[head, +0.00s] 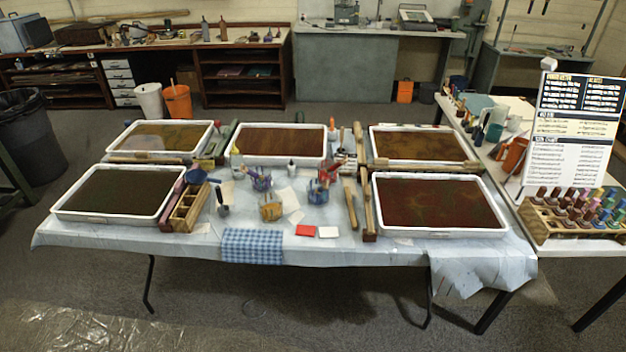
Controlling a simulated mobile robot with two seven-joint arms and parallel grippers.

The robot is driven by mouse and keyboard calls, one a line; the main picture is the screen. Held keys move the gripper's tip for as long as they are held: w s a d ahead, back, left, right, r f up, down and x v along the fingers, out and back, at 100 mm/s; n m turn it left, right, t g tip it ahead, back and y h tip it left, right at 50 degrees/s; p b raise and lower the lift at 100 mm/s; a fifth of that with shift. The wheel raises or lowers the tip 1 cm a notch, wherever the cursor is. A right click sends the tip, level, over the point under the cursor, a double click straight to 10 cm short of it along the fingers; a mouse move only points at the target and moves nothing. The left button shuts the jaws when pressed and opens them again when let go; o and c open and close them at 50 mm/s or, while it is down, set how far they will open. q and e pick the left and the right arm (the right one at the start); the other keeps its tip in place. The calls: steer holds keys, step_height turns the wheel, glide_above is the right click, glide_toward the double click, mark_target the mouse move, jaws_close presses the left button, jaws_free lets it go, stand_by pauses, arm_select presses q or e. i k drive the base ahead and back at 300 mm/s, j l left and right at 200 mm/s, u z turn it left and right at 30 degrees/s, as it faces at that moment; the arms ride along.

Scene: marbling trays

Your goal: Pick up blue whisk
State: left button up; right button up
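I cannot pick out a blue whisk for certain at this size. Two small blue holders with tools standing in them are near the middle of the table: a left holder (261,183) and a right holder (318,194). Red and blue shapes stick up from them, too small to name. A blue round item (195,176) lies left of them, at the wooden divided box (187,208). Neither of my grippers is in view.
The table (340,247) carries several white-rimmed trays of dark liquid, including a front left tray (62,214) and a front right tray (440,232). A checked cloth (252,245) hangs over the front edge. A side table (570,240) stands right. The floor in front is mostly open.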

mark_target(323, 186)
steer(key=i+j, duration=0.35)
steer(key=i+j+z, duration=0.15)
steer(key=i+j, duration=0.15)
steer(key=j, duration=0.15)
steer(key=i+j, duration=0.35)
steer(key=i+j+z, duration=0.1)
steer(key=i+j, duration=0.2)
steer(key=j, duration=0.2)
steer(key=i+j+z, duration=0.1)
steer(key=i+j, duration=0.2)
steer(key=j, duration=0.15)
